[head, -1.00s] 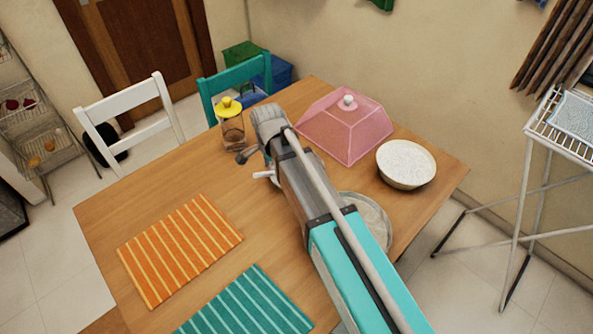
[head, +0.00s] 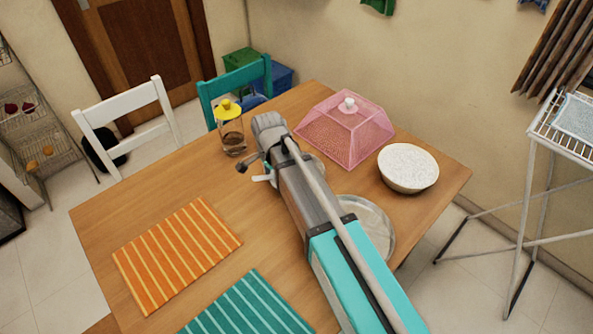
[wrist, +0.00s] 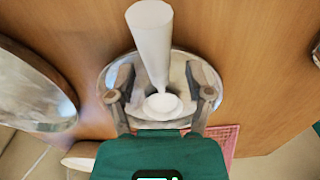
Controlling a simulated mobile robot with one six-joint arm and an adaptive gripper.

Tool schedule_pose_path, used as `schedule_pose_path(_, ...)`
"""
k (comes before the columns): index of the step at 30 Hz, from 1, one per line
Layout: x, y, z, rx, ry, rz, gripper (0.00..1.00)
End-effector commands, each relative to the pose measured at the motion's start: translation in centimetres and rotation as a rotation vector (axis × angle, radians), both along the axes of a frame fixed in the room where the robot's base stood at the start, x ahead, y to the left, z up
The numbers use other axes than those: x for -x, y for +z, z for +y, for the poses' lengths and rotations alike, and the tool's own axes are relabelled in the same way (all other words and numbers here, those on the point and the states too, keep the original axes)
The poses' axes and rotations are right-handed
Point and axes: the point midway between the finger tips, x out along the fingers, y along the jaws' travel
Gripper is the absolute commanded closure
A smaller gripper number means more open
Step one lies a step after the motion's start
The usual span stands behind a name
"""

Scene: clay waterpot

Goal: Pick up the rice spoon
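The white rice spoon (wrist: 151,35) lies over a round metal plate (wrist: 178,82) in the wrist view. One end is broad, the middle narrows, and a rounded white part sits near my gripper's palm. My gripper (wrist: 158,76) is open, with one finger on each side of the spoon's narrow part and visible gaps to it. In the head view, a small white part of the spoon (head: 262,178) shows left of my arm, beside a dark finger. My arm hides most of the spoon and much of the plate. Whether the fingertips touch the plate cannot be told.
A pink mesh food cover (head: 346,128), a bowl of rice (head: 408,167) and a larger metal plate (head: 376,222) are right of my arm. A yellow-lidded jar (head: 231,128) stands behind my gripper. Orange (head: 178,254) and teal (head: 248,305) mats lie left; wood between is clear.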

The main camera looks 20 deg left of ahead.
Motion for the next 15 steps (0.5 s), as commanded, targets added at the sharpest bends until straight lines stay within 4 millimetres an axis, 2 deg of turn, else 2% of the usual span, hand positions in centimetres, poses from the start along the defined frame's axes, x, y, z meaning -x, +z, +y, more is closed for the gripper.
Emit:
schedule_pose_path(1,-0.01,0.0,-0.01,0.0,0.0,0.0,0.44)
schedule_pose_path(10,-0.01,0.0,-0.02,0.0,0.0,0.0,0.99)
schedule_pose_path(15,-0.02,0.0,-0.02,0.0,0.0,0.0,1.0)
